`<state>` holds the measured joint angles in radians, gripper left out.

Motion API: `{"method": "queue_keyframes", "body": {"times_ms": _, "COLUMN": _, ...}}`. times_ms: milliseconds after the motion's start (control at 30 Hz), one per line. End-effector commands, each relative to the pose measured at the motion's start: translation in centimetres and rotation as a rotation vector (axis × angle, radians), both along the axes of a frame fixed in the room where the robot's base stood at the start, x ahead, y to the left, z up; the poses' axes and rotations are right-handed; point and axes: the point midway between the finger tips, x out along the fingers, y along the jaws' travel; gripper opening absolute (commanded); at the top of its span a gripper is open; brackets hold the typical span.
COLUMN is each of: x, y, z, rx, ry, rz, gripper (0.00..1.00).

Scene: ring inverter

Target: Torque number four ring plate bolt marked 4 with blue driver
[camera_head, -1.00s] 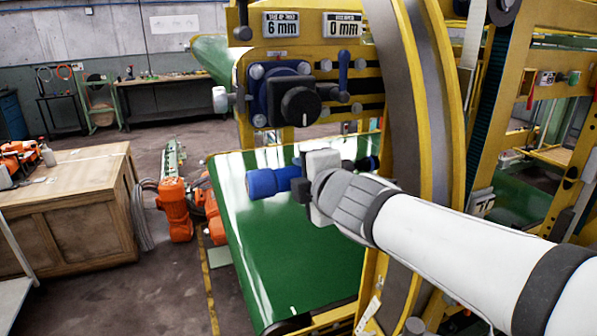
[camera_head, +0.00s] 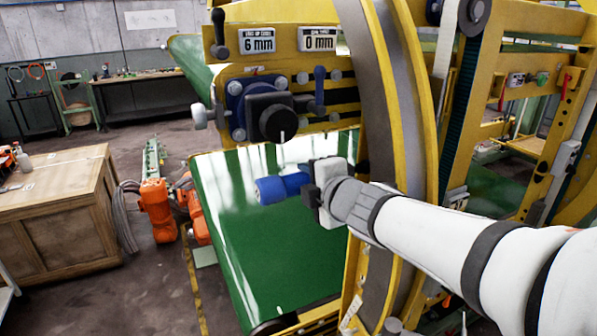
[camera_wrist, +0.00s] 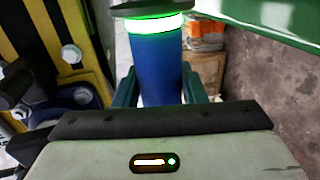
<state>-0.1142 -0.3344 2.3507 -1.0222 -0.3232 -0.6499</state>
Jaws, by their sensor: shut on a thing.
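The blue driver (camera_head: 281,188) is held sideways by my gripper (camera_head: 308,188) over the green belt, its blue end pointing left. In the wrist view the blue driver (camera_wrist: 156,65) stands between the two jaws of my gripper (camera_wrist: 158,88), with a glowing green ring near its dark top. The yellow ring (camera_head: 425,110) rises just behind and right of the gripper, apart from the blue driver. Bolts show beside yellow-and-black parts at the left of the wrist view. No number 4 mark is readable, so I cannot tell which bolt it is.
The green belt (camera_head: 255,285) lies below my gripper. A dark knob and lever unit (camera_head: 272,115) sits on the yellow frame, under displays reading 6 mm (camera_head: 257,40) and 0 mm (camera_head: 318,39).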

Motion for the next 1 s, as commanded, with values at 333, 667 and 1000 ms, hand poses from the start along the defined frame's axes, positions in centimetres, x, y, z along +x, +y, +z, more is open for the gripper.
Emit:
{"method": "queue_keyframes", "body": {"times_ms": 333, "x": 0.01, "y": 0.03, "z": 0.22, "rx": 0.001, "ry": -0.004, "rz": 0.001, "gripper": 0.08}}
{"method": "queue_keyframes", "body": {"times_ms": 667, "x": 0.14, "y": -0.24, "z": 0.24, "rx": 0.001, "ry": -0.004, "rz": 0.0, "gripper": 0.08}}
{"method": "queue_keyframes", "body": {"times_ms": 1000, "x": 0.33, "y": -0.58, "z": 0.24, "rx": 0.0, "ry": -0.004, "rz": 0.001, "gripper": 0.08}}
